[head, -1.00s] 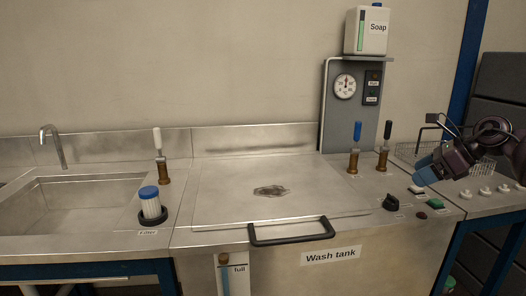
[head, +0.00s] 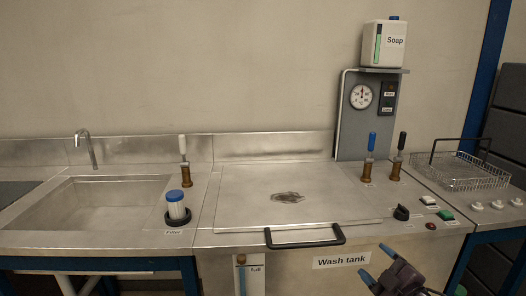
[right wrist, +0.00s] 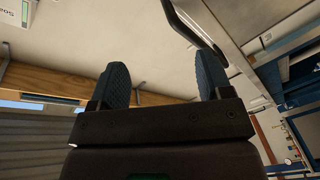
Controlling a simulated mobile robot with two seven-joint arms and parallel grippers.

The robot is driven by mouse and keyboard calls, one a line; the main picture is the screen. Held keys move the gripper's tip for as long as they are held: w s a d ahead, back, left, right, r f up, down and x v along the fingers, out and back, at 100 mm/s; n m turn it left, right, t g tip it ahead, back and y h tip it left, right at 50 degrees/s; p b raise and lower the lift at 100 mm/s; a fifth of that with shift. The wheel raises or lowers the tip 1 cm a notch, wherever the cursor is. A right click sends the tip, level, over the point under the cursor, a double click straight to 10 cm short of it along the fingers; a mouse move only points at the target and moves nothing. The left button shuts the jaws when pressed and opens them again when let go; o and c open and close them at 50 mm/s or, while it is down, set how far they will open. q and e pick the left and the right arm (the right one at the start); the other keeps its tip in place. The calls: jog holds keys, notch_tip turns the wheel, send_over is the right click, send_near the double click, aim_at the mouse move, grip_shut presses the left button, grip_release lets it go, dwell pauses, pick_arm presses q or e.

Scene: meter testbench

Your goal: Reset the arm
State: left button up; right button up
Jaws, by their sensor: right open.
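My right gripper (head: 378,266) is at the lower right in the head view, in front of the wash tank (head: 400,245) and right of its label. Its two blue fingertips are apart with nothing between them. In the right wrist view the gripper (right wrist: 163,70) also shows open and empty, with a dark curved bar just beyond one finger. My right arm reaches in from the bottom edge of the head view, mostly out of frame. My left gripper is not in view.
The tank lid is down, with a black handle (head: 305,238) along its front. A black knob (head: 401,213), white button (head: 428,200), green button (head: 446,214) and red button (head: 430,226) sit right of it. A wire basket (head: 460,172) stands at far right, a blue-capped filter (head: 176,206) left.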

jog(key=s+f+m+g+h+p, duration=0.1)
jog(key=s+f+m, duration=0.3)
jog(key=s, duration=0.7)
jog(key=s+f+m+g+h+p, duration=0.1)
jog(key=s+f+m+g+h, duration=0.2)
jog(key=s+f, duration=0.5)
jog(key=s+f+m+g+h+p, duration=0.1)
jog(key=s+f+m, duration=0.4)
jog(key=s, duration=0.9)
jog(key=shift+d+f+m+g+h+p, duration=0.3)
jog(key=shift+f+m+g+h+p, duration=0.1)
jog(key=shift+m+g+p, duration=0.1)
